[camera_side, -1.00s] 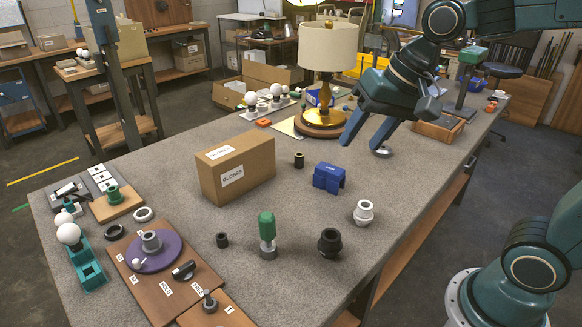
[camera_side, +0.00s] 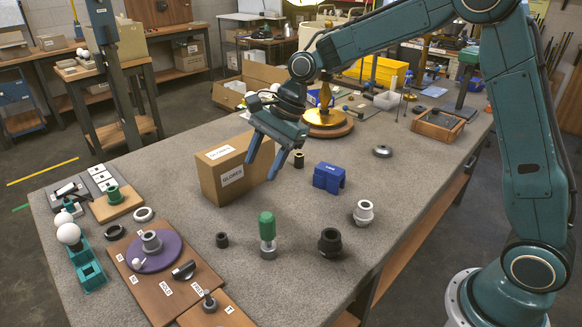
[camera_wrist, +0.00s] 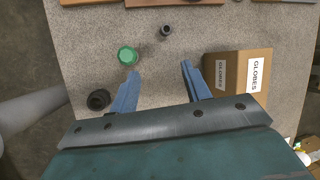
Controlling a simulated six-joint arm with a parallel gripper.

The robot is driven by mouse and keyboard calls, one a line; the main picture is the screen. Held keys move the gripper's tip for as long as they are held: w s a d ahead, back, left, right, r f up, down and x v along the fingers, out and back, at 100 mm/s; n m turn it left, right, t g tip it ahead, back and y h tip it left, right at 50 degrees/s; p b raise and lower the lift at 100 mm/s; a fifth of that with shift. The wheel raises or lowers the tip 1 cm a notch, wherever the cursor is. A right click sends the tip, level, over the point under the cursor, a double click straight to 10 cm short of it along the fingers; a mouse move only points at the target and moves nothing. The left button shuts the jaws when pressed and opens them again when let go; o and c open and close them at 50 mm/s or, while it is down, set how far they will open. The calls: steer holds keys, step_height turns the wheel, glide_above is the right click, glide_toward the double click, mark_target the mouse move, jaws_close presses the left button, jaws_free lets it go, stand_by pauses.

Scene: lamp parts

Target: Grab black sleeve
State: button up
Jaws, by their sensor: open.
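A small black sleeve (camera_side: 222,240) stands upright on the grey table, left of a green-handled tool (camera_side: 267,238). It also shows in the wrist view (camera_wrist: 166,31), beyond the fingertips and between their lines. A larger black flanged sleeve (camera_side: 330,242) stands right of the tool and shows at the left of the wrist view (camera_wrist: 98,100). A dark sleeve with a brass-coloured top (camera_side: 299,160) stands behind the blue block. My gripper (camera_side: 261,169) is open and empty, above the table in front of the carton. Its blue fingers also show in the wrist view (camera_wrist: 160,69).
A GLOBES carton (camera_side: 235,170) stands close to my gripper. A blue block (camera_side: 328,178) and a white fitting (camera_side: 364,212) are to the right. A brown board (camera_side: 150,285) with a purple disc lies at front left. The table around the small sleeve is clear.

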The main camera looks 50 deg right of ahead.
steer(key=w+a+f+m+g+y, duration=0.1)
steer(key=w+a+f+m, duration=0.1)
steer(key=w+f+m, duration=0.2)
step_height(320, 180, down, 3)
steer(key=shift+w+f, duration=0.1)
steer(key=shift+w, duration=0.05)
steer(key=shift+a, duration=0.1)
glide_toward(219, 245)
steer(key=shift+w+a+f, duration=0.1)
steer(key=shift+w+f, duration=0.2)
steer(key=shift+f, duration=0.55)
steer(key=shift+f, duration=0.15)
steer(key=shift+x, duration=2.5)
steer(key=shift+a, duration=0.1)
steer(key=shift+c, duration=0.5)
jaws_close()
